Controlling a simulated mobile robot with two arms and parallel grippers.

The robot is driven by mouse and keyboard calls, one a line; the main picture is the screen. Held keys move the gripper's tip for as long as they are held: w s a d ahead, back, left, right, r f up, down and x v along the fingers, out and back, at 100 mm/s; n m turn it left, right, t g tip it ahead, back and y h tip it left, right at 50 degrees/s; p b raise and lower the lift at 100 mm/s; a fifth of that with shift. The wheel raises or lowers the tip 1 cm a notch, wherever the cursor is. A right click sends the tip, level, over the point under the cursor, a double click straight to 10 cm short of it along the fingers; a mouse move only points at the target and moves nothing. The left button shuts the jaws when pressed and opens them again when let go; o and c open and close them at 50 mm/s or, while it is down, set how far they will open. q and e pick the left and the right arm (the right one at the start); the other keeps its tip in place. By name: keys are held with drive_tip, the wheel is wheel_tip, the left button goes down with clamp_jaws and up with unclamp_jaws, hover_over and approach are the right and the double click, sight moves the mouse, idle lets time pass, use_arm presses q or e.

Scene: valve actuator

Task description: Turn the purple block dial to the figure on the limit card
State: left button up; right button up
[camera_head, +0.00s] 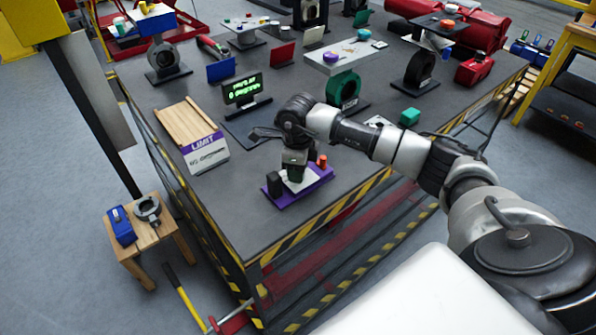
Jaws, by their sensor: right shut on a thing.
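The purple block (318,188) lies near the front edge of the dark table, with a pale plate on top, a black post (274,184) at its left and an orange-red knob (322,161) at its right. My right gripper (296,174) points down over the middle of the block and is shut on its dial, which it mostly hides. The dial's pointer and marks cannot be read. The limit card (205,152), white with a purple "LIMIT" band, stands to the left, leaning by a wooden board; its figure is too small to read. My left gripper is not in view.
A black display (242,89) with green text stands behind the block. A green cube (409,117) and a green valve ring (343,88) are to the right and behind. A wooden stool (150,238) stands left of the table. Bare tabletop lies left of the block.

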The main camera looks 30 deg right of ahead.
drive_tip(key=m+b, duration=0.1)
drive_tip(key=m, duration=0.2)
drive_tip(key=shift+m, duration=2.1)
drive_tip(key=o, duration=0.9)
wheel_tip(320, 180, up, 11)
drive_tip(key=shift+f+b, duration=0.1)
drive_tip(key=shift+b, duration=1.1)
drive_tip(key=shift+s, duration=0.1)
